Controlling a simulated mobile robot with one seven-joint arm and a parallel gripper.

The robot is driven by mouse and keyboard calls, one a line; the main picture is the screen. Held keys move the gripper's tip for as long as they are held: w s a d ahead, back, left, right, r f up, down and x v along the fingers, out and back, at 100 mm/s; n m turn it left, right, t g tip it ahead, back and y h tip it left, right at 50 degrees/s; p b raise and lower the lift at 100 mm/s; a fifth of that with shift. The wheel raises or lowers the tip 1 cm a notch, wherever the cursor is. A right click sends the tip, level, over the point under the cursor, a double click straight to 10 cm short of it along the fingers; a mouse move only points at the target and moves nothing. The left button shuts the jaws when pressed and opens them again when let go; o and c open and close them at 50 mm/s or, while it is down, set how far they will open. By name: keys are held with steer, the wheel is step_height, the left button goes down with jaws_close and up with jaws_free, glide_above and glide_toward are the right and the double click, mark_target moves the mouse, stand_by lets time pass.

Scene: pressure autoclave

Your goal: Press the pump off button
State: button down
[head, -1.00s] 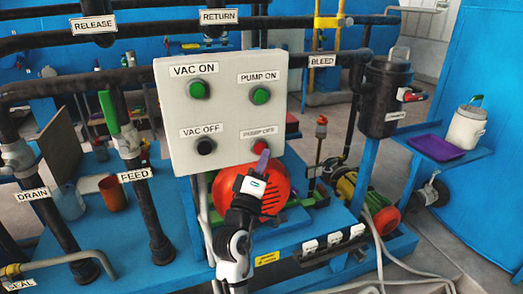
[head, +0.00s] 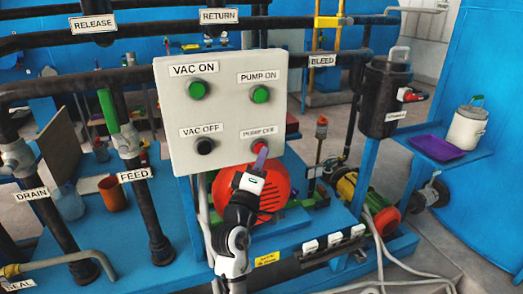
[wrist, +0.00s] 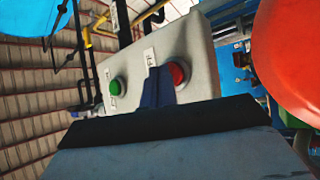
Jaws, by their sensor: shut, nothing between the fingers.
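The red pump off button (head: 257,147) sits at the lower right of a pale control panel (head: 224,120), under the "PUMP OFF" label. My gripper (head: 262,150) is shut and empty, its purple-blue fingers pointing up at this button and partly covering it. In the wrist view the red button (wrist: 178,74) shows just right of the dark blue fingertips (wrist: 156,80), which overlap its left edge. I cannot tell whether the fingertips touch it.
The green pump on button (head: 260,95) is above. The green vac on button (head: 197,90) and black vac off button (head: 205,146) are to the left. An orange-red round housing (head: 282,190) is behind my gripper, below the panel. Pipes stand at the left.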

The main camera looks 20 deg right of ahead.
steer(key=shift+w, duration=0.2)
stand_by(0.5)
steer(key=shift+s, duration=0.85)
steer(key=s+p, duration=0.1)
steer(key=s, duration=0.4)
steer(key=shift+d+p, duration=0.1)
steer(key=shift+p, duration=0.3)
